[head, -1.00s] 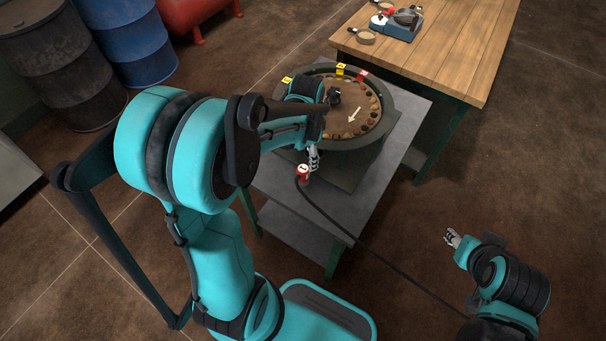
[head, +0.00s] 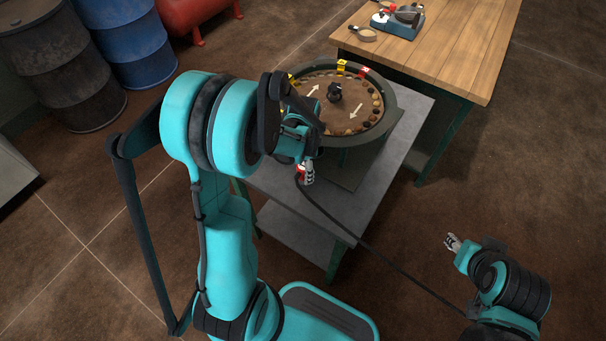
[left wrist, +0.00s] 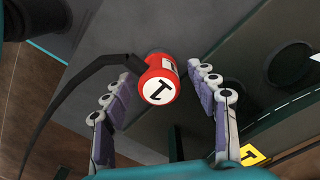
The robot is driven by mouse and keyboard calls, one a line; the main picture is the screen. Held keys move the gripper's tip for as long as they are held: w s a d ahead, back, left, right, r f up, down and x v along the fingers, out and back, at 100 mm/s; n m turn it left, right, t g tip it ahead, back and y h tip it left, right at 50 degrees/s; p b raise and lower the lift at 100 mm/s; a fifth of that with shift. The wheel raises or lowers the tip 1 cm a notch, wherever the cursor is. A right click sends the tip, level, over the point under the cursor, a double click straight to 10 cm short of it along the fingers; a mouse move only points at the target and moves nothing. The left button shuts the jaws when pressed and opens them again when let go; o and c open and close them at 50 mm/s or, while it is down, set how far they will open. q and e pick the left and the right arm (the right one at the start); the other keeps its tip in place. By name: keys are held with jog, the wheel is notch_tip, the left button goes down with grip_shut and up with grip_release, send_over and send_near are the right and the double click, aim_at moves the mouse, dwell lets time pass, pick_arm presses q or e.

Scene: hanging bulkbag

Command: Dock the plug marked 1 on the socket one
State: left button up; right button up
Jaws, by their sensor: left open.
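The red plug (left wrist: 162,82), with a black 1 on its white end, lies between the open fingers of my left gripper (left wrist: 165,110) in the left wrist view. A dark cable runs from it. In the head view the plug (head: 300,170) shows at the front left edge of the grey table, partly covered by my left gripper (head: 308,172). Whether the fingers touch it I cannot tell. My right gripper (head: 453,242) is at the lower right, away from the table; its jaw state is too small to tell. I cannot make out socket one for sure.
A round dark-rimmed tray (head: 392,113) with arrows and pebbles stands on the grey table (head: 408,140). Yellow and red tags (head: 363,72) sit on its rim. The black cable (head: 370,250) runs down to the lower right. A wooden table (head: 440,55) stands behind.

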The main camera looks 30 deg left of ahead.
pick_arm(q)
grip_shut()
jog(key=shift+r, duration=0.1)
jog(key=r+p, duration=0.1)
jog(key=r, duration=0.1)
jog(key=d+r+p, duration=0.1)
jog(key=r, duration=0.2)
jog(key=shift+d+p, duration=0.15)
jog(key=shift+p, duration=0.25)
jog(key=d+r+p, duration=0.3)
jog(key=d+r, duration=0.3)
jog(key=d, duration=0.4)
jog(key=a+f+n, duration=0.1)
jog(key=n, duration=0.1)
jog(key=w+f+n, duration=0.1)
jog(key=f+n, duration=0.1)
jog(key=n, duration=0.1)
jog(key=a+f+n, duration=0.1)
jog(key=n, duration=0.2)
jog(key=shift+w+a+f, duration=0.15)
jog(key=shift+a+f, duration=0.15)
